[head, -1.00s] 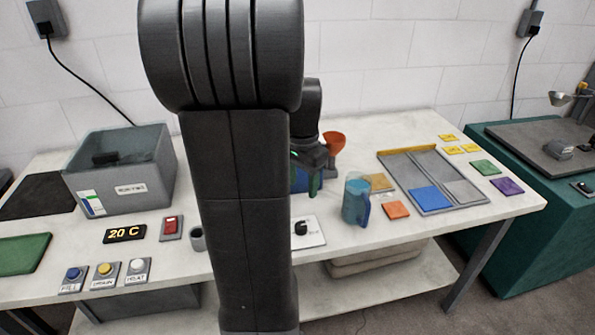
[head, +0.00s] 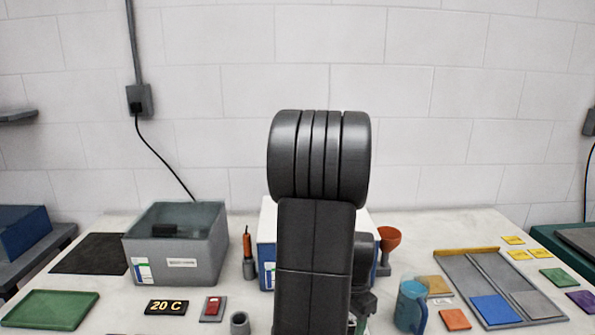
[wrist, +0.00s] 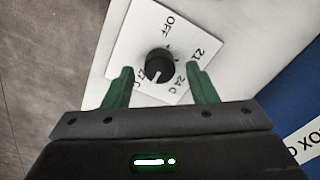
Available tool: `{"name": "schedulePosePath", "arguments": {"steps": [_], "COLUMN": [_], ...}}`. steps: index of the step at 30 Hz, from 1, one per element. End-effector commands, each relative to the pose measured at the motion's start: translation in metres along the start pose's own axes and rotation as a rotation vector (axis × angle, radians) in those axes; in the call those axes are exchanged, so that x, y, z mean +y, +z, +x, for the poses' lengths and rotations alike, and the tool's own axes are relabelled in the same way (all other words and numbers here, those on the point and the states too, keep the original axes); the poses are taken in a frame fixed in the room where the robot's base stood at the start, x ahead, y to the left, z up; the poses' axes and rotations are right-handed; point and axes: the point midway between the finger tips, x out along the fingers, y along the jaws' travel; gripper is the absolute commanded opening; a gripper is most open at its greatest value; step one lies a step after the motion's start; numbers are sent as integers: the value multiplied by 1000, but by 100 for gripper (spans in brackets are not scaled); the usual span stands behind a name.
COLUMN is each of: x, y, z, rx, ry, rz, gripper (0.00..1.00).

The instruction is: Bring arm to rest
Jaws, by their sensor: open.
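My gripper (wrist: 159,69) is open in the wrist view, with its two green fingers apart and nothing held between them. A black dial knob (wrist: 159,62) on a white plate (wrist: 130,42) shows between and beyond the fingertips. The plate reads OFF, 21 and 24 C, with a last label partly covered. The knob's white mark points toward the lower left of that view. Whether the fingers touch the knob cannot be told. In the head view my dark arm stands upright in the middle and hides most of the gripper and the dial.
A grey bin (head: 178,262), a 20 C display (head: 166,307) and a red switch (head: 212,307) are left of my arm. A blue-and-white box (head: 267,250) stands behind it. A blue jug (head: 410,305), an orange funnel (head: 389,240) and a grey tray (head: 462,275) are to the right.

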Motion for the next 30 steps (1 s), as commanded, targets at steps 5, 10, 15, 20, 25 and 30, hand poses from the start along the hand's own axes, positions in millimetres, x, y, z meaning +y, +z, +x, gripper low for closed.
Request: {"name": "schedulePosePath", "arguments": {"steps": [5, 10, 15, 20, 25, 30], "x": [0, 0, 0, -1, -1, -1], "y": [0, 0, 0, 0, -1, -1], "z": [9, 9, 8, -3, -32, -66], "rx": [0, 0, 1, 3, 5, 5], "ry": [0, 0, -1, -3, -5, -5], "rz": [0, -3, -3, 0, 0, 0], "gripper": [52, 52, 52, 52, 52, 52]}}
